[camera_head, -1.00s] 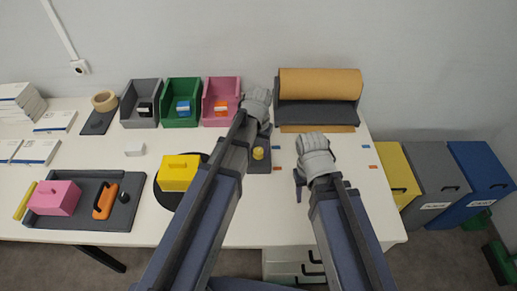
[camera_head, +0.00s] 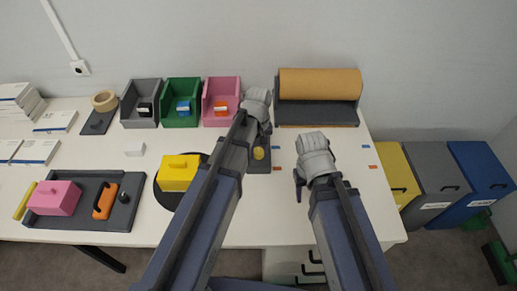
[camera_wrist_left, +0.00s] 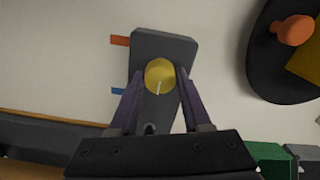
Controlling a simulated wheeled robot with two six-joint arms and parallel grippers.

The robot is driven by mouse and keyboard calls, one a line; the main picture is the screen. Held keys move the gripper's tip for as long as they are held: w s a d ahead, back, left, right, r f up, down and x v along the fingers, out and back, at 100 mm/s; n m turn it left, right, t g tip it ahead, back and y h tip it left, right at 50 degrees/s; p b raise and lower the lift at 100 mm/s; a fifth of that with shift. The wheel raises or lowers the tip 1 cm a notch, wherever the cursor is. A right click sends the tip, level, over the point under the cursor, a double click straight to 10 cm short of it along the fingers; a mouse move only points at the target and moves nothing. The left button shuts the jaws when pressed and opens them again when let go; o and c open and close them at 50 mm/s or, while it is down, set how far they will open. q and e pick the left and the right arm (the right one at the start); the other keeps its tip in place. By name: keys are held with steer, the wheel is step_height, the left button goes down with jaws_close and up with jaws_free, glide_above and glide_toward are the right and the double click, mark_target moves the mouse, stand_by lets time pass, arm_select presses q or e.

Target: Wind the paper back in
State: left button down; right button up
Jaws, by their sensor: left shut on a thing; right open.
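A brown paper roll (camera_head: 320,83) sits in a dark grey holder (camera_head: 316,115) at the back of the table. No paper strip shows on the table in front of the holder in the head view. A thin brown edge shows along the holder in the left wrist view. A yellow round knob (camera_wrist_left: 160,70) with a white mark stands on a dark grey plate (camera_wrist_left: 165,43). My left gripper (camera_wrist_left: 160,82) is shut on the knob, one finger on each side. My right gripper (camera_head: 312,172) is open and empty over the table, right of the plate.
Blue and orange marks (camera_head: 366,146) lie on the table on both sides of the bare area before the holder. Grey, green and pink bins (camera_head: 221,102) stand left of the holder. A yellow block (camera_head: 179,172) sits on a black disc left of my left arm.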

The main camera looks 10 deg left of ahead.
mark_target(258, 151)
stand_by(0.4)
arm_select(q)
steer(key=shift+c, duration=1.8)
jaws_free()
steer(key=shift+r, duration=0.15)
arm_select(e)
steer(key=shift+r, duration=0.15)
arm_select(q)
step_height(258, 151, up, 8)
steer(key=p, duration=0.8)
steer(key=shift+f, duration=0.2)
arm_select(e)
step_height(258, 151, up, 8)
steer(key=shift+f, duration=0.25)
